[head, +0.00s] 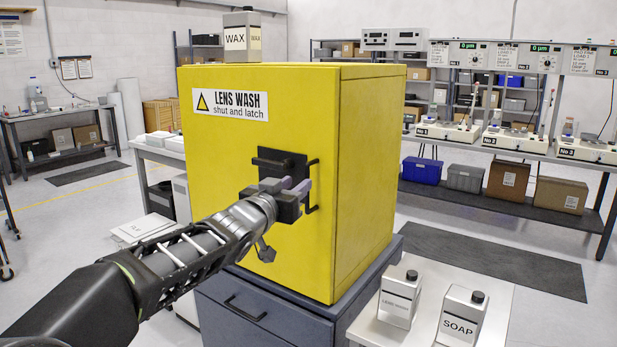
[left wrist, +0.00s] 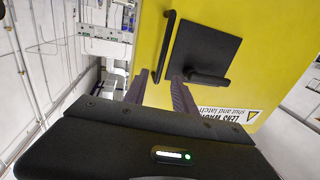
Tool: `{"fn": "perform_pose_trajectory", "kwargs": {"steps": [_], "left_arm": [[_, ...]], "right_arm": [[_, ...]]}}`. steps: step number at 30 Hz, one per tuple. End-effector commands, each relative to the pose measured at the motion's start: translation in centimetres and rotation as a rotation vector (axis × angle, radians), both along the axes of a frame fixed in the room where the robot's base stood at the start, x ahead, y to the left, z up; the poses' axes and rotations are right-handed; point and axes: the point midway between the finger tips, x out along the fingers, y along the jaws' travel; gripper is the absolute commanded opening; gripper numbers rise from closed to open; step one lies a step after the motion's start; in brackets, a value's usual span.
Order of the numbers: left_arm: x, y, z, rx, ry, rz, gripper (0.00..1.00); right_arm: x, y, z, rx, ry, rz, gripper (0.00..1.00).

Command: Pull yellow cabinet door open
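The yellow cabinet (head: 365,150) stands on a blue-grey drawer base. Its door (head: 225,150), labelled "LENS WASH shut and latch", looks closed in the head view. A black vertical bar handle (head: 314,168) is near the door's right edge, beside a black latch plate with a lever (head: 272,162). My left gripper (head: 298,188) is at the handle, its purple-grey fingers partly covering it. In the left wrist view the fingers (left wrist: 158,92) are apart, with one end of the handle (left wrist: 167,42) showing between them. The latch plate (left wrist: 205,48) lies outside the right finger. Contact cannot be told.
A wax bottle (head: 242,36) stands on top of the cabinet. A low white table (head: 425,280) at the right front holds a lens bottle (head: 398,298) and a soap bottle (head: 461,318). Floor is open at the left; benches stand behind.

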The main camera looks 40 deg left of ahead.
Motion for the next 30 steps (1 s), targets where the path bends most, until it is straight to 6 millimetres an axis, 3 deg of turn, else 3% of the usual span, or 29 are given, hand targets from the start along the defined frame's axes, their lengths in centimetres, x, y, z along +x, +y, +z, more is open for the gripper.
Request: {"fn": "perform_pose_trajectory", "kwargs": {"steps": [13,24,30], "left_arm": [[6.1,1.3,0.0,0.0,0.001,-0.001,0.33],[6.8,1.5,0.0,-0.001,0.0,-0.001,0.33],[6.8,1.4,0.0,0.0,0.0,-0.001,0.16]], "right_arm": [[0.0,0.0,0.7,0.0,0.0,0.0,0.36],[0.0,0.0,0.7,0.0,0.0,0.0,0.36],[0.0,0.0,0.7,0.0,0.0,0.0,0.36]]}}
